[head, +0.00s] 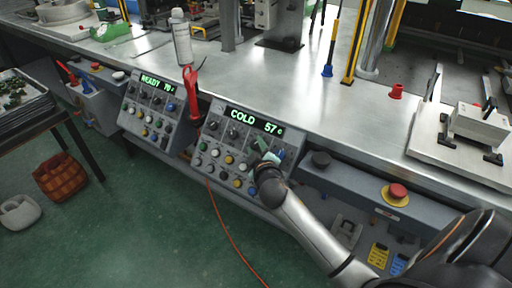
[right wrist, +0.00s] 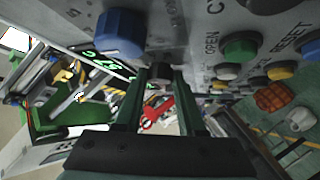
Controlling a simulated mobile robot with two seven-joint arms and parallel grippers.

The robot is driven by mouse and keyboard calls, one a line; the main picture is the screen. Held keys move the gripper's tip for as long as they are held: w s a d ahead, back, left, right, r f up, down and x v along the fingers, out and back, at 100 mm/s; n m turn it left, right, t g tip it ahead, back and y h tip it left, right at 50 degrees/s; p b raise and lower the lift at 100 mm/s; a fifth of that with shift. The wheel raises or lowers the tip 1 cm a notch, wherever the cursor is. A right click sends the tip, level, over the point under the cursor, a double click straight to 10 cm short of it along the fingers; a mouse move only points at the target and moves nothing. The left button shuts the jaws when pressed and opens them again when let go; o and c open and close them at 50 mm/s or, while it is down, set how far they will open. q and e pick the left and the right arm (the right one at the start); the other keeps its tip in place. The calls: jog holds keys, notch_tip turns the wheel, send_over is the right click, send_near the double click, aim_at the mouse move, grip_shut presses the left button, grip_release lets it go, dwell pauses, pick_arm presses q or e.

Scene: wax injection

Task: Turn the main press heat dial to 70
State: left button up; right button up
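The right-hand control panel (head: 222,135) has a lit display (head: 254,121) reading COLD 57 c, above rows of knobs and buttons. My right gripper (head: 262,153) is at this panel's right part, just below the display, and hides some controls. In the right wrist view, my gripper's two green fingers (right wrist: 160,85) stand on either side of a dark dial (right wrist: 159,72), with no clear gap at the tips. The dial's label and scale are not readable. A blue knob (right wrist: 120,32) is close to the left finger. My left gripper is not in view.
A second panel (head: 150,118) at left has a display reading READY and about 70. A red-handled tool (head: 193,95) hangs between the panels. A red stop button (head: 397,191) is on the right. A bottle (head: 181,40) stands on the metal bench (head: 300,85).

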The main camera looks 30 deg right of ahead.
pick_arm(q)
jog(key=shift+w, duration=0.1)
pick_arm(e)
jog(key=o, duration=0.4)
pick_arm(q)
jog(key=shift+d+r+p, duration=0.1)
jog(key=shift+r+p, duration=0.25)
jog(key=shift+p, duration=0.3)
pick_arm(e)
jog(key=v, duration=1.2)
jog(key=shift+s, duration=0.2)
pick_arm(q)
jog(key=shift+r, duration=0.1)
pick_arm(e)
jog(key=shift+r, duration=0.1)
